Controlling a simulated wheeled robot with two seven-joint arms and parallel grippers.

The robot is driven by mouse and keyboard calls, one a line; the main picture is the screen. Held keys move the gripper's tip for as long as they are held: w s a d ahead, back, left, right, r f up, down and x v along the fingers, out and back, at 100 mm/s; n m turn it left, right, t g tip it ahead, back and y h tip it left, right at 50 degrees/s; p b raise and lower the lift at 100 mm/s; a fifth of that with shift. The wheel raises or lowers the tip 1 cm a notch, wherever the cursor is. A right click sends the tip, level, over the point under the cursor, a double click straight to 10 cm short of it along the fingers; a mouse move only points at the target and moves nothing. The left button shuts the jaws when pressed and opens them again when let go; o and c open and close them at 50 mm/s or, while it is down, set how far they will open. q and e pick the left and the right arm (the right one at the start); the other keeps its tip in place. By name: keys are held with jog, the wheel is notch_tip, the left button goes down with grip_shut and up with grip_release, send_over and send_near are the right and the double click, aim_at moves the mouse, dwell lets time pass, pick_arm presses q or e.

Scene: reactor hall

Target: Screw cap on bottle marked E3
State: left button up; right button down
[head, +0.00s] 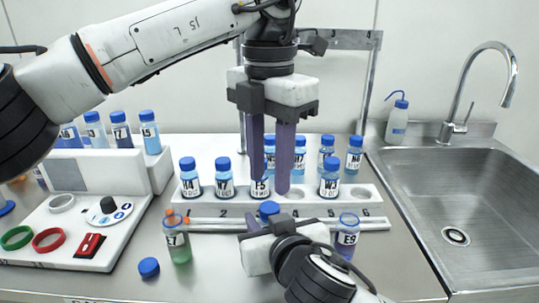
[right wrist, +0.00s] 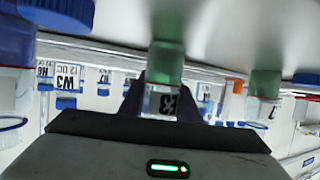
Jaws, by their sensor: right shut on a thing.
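Bottle E3 (right wrist: 162,102), with green contents, shows upside down in the right wrist view, between the fingers of my right gripper (right wrist: 163,92). My right gripper is shut on it. In the head view my right gripper (head: 258,226) is in front of the rack, and its body hides most of the bottle. A blue cap (head: 268,208) shows just above that gripper, apparently on the bottle's top; its tightness cannot be told. My left gripper (head: 270,190) points down above and behind this cap, with a gap between its purple fingers and nothing held.
A white rack (head: 372,204) with several blue-capped bottles stands behind. Open bottle E7 (head: 178,245) stands left, bottle E9 (head: 346,240) right. A loose blue cap (head: 148,267) lies front left; another blue cap (right wrist: 60,10) shows in the wrist view. A sink (head: 460,200) is right.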

aim_at(269, 207)
pick_arm(q)
notch_tip(269, 207, down, 6)
jog(key=shift+r, duration=0.1)
dwell(0.4)
grip_shut()
jog(key=shift+o, duration=1.7)
grip_release()
notch_tip(269, 207, up, 12)
pick_arm(e)
jog(key=c, duration=1.2)
grip_release()
